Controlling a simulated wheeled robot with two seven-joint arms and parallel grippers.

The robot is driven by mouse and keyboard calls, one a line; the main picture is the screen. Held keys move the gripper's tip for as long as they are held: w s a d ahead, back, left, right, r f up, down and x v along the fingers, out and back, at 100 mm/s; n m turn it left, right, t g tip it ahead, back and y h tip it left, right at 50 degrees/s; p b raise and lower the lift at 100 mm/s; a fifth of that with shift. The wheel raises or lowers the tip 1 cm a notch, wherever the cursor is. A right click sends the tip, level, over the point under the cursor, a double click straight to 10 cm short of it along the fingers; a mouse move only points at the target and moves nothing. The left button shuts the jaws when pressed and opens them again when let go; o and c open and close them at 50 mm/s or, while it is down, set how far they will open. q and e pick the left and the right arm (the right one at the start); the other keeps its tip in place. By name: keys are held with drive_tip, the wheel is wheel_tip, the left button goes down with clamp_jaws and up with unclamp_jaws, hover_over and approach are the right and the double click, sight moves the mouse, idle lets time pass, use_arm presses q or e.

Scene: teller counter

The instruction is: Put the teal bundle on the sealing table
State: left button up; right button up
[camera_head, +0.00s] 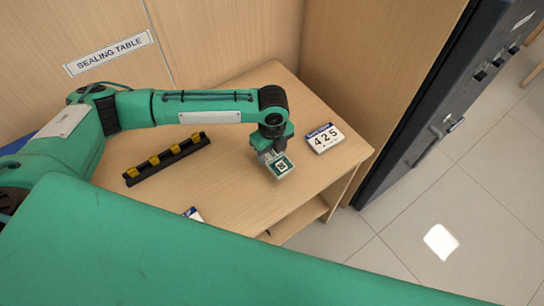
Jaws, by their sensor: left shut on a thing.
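The sealing table (236,212) is a light wood table below a wall sign (108,54) reading "SEALING TABLE". My left gripper (270,155) points down over the right part of the tabletop and is shut on the teal bundle (285,167). The bundle shows a white band and a dark square mark on its top. It is at or just above the tabletop; I cannot tell whether it touches. The gripper hides part of the bundle. My right gripper is not in view.
A black rack with yellow pieces (168,158) lies left on the table. Another small card (193,214) is at the front edge, partly hidden. A dark cabinet door (440,100) stands right.

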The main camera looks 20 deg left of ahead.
sight(272, 155)
use_arm(q)
drive_tip(key=shift+f, duration=1.75)
drive_tip(key=shift+f, duration=0.15)
drive_tip(key=o, duration=1)
wheel_tip(272, 155, up, 12)
drive_tip(key=shift+r+b, duration=0.2)
drive_tip(key=shift+b, duration=0.4)
